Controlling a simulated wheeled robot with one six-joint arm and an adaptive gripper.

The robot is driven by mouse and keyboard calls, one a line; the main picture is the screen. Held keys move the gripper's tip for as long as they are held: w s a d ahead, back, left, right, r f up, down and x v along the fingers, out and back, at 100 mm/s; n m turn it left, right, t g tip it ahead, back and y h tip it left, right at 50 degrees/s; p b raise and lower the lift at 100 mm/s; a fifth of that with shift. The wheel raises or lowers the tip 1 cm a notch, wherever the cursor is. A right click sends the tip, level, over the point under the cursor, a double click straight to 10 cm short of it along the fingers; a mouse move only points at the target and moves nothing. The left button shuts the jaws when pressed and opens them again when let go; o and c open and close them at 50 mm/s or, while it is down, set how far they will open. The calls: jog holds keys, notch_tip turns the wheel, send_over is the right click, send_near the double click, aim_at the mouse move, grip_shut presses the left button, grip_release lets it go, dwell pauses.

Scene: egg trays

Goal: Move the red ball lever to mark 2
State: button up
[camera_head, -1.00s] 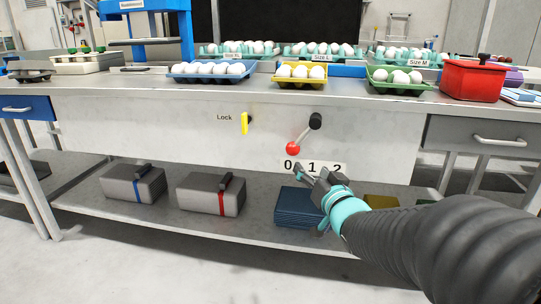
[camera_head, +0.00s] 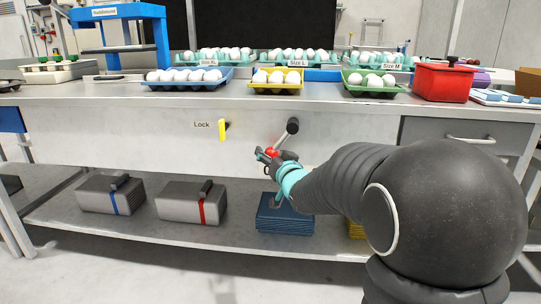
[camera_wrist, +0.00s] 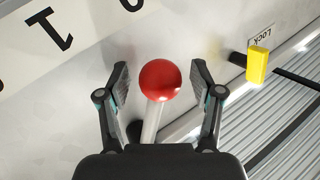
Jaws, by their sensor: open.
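The red ball lever (camera_wrist: 160,80) sits between the two open fingers of my gripper (camera_wrist: 160,95) in the wrist view, with a visible gap on each side. In the head view the red ball (camera_head: 272,152) is partly hidden by my gripper (camera_head: 268,155), and its rod runs up right to a black pivot (camera_head: 292,126) on the bench's front panel. The number strip shows 1 (camera_wrist: 50,30) and part of 0 in the wrist view. My arm hides the strip in the head view, so mark 2 is not seen.
A yellow Lock handle (camera_head: 222,130) hangs left of the lever. Egg trays, such as the yellow tray (camera_head: 276,90), and a red box (camera_head: 443,82) stand on the bench top. A blue stack (camera_head: 284,215) and grey cases (camera_head: 192,203) lie on the lower shelf.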

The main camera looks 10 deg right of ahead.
jog(key=shift+w, duration=0.15)
grip_shut()
